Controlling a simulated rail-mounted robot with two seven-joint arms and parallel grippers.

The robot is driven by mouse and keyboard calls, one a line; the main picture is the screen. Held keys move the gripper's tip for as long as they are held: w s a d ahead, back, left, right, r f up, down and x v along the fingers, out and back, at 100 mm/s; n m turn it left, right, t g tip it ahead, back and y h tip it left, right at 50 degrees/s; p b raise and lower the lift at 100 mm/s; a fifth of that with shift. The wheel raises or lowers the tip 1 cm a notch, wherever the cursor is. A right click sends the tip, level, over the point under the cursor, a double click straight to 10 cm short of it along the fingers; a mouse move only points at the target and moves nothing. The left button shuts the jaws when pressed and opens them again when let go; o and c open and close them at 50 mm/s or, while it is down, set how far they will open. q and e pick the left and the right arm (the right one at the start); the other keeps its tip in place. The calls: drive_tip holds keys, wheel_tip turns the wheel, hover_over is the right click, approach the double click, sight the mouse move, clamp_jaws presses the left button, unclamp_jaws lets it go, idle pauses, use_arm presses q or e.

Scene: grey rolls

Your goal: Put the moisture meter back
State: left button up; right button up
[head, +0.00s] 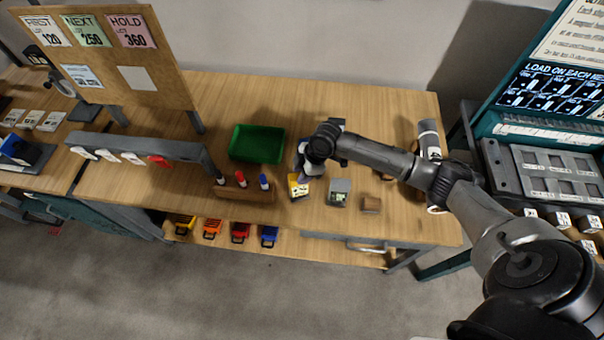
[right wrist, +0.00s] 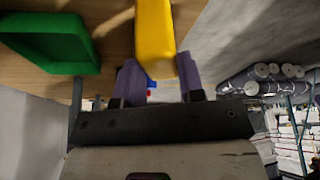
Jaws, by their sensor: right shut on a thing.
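The moisture meter (head: 298,189) is a yellow, box-like thing with a pale face, near the front edge of the wooden bench in the head view. In the right wrist view the yellow meter (right wrist: 155,42) stands between the two purple-grey fingers. My right gripper (head: 303,173) is shut on it; in the right wrist view the gripper (right wrist: 160,82) covers its near end. Whether the meter touches the bench is hard to tell. My left gripper is not in view.
A green tray (head: 234,157) lies behind left, also in the right wrist view (right wrist: 85,62). A wooden marker holder (head: 246,194) stands left of the meter. A small brown block (head: 371,204) is right of the grey box.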

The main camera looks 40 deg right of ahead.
drive_tip(key=shift+f, duration=0.5)
drive_tip(key=o, duration=0.9)
drive_tip(key=shift+f, duration=0.1)
drive_tip(key=v, duration=1.2)
drive_tip(key=s+a+f+m, duration=0.3)
drive_tip(key=s+a+f, duration=0.6)
drive_tip(key=s+a, duration=0.55)
drive_tip(key=s+m+h, duration=0.1)
drive_tip(key=s+m, duration=0.1)
drive_tip(key=s, duration=0.1)
drive_tip(key=s+m+t+h, duration=0.1)
drive_tip(key=s+m, duration=0.2)
drive_tip(key=s, duration=0.1)
drive_tip(key=s+r+m+h, duration=0.1)
drive_tip(key=s+m, duration=0.1)
drive_tip(key=s, duration=0.2)
drive_tip(key=shift+d+h, duration=0.2)
drive_tip(key=shift+h, duration=0.2)
